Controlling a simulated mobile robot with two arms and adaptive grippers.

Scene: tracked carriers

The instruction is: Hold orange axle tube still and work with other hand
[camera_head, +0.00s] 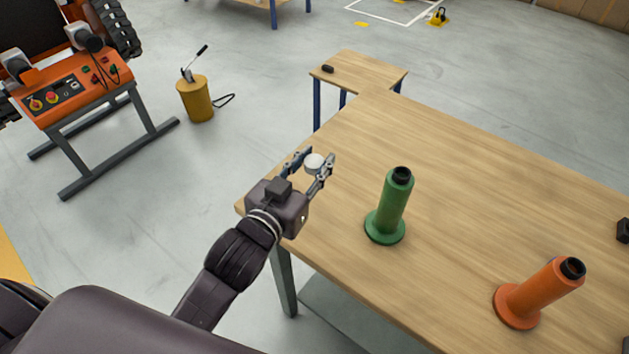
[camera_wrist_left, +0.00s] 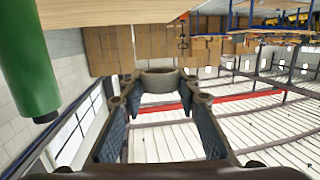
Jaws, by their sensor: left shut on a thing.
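The orange axle tube (camera_head: 538,293) stands on its round flange on the wooden table (camera_head: 455,165), at the near right in the head view, with a dark top end. No gripper touches it. A green axle tube (camera_head: 392,208) of the same shape stands to its left; it also shows in the left wrist view (camera_wrist_left: 28,62). My left gripper (camera_head: 318,157) is shut on a small pale round part (camera_head: 314,164), held by the table's left edge and clear of both tubes. The part looks like a grey ring in the left wrist view (camera_wrist_left: 160,77).
A small side table (camera_head: 365,68) with a dark item (camera_head: 327,69) adjoins the far end. A dark object (camera_head: 623,230) sits at the right edge. The tabletop beyond the tubes is clear. An orange machine (camera_head: 75,88) and yellow drum (camera_head: 196,100) stand left.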

